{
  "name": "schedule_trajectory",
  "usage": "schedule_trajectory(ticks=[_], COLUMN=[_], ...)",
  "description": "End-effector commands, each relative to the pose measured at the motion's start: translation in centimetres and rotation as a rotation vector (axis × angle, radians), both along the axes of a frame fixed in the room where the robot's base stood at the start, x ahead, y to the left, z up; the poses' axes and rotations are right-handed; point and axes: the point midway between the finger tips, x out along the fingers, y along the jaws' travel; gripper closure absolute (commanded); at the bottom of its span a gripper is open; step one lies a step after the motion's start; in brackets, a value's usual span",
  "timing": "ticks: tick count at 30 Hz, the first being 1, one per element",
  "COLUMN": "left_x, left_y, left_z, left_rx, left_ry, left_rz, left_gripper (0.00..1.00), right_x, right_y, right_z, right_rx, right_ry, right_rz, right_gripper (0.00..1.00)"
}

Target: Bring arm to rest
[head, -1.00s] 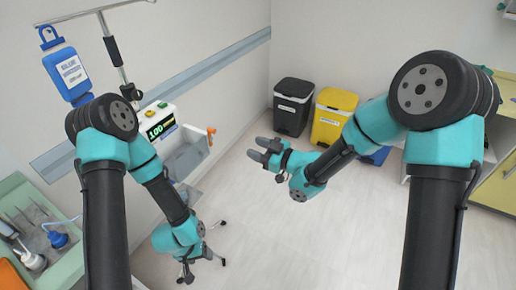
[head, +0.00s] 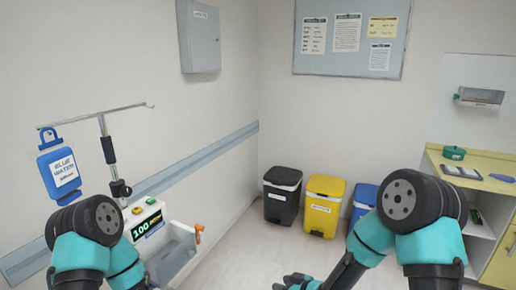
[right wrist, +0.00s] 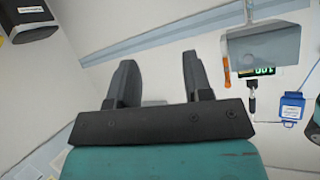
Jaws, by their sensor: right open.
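My right gripper (head: 290,281) is at the bottom edge of the head view, partly cut off, over the floor in front of the bins. In the right wrist view my right gripper (right wrist: 160,85) shows its two dark fingers spread apart with nothing between them. My right arm comes in from the lower right. My left arm shows at the lower left of the head view, but its gripper is out of the frame.
A blue bottle (head: 58,170) hangs from a stand on the left, above a device with a display (head: 146,222) and a grey tray (head: 172,256). Black (head: 281,196), yellow (head: 322,207) and blue (head: 364,199) bins stand along the back wall. A counter (head: 485,190) is on the right.

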Motion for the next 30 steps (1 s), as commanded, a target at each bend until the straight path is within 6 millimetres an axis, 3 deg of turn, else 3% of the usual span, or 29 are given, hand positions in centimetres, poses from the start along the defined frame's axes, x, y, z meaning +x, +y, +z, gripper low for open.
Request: schedule_trajectory(ticks=[1, 6, 12, 15, 18, 30], left_x=[0.0, 0.0, 0.0, 0.0, 0.0, 0.0], left_y=[0.0, 0.0, 0.0, 0.0, 0.0, 0.0], left_z=[0.0, 0.0, 0.0, 0.0, 0.0, 0.0], left_rx=[0.000, 0.000, 0.000, 0.000, 0.000, 0.000], left_ry=[0.000, 0.000, 0.000, 0.000, 0.000, 0.000], left_rz=[0.000, 0.000, 0.000, 0.000, 0.000, 0.000], left_gripper=[0.36, 0.36, 0.36, 0.36, 0.36, 0.36], right_x=[-1.1, -6.1, -14.6, -18.0, -20.1, -20.7], right_y=[-1.8, -7.3, -12.2, -13.5, -14.0, -14.2], right_z=[-2.3, -9.2, -14.9, -16.3, -16.9, -17.0], right_rx=[-0.022, -0.087, -0.132, -0.141, -0.144, -0.145], right_ry=[0.089, 0.409, 0.797, 0.943, 1.029, 1.052], right_rz=[-0.052, -0.232, -0.434, -0.508, -0.550, -0.562], right_gripper=[0.54, 0.54, 0.54, 0.54, 0.54, 0.54])
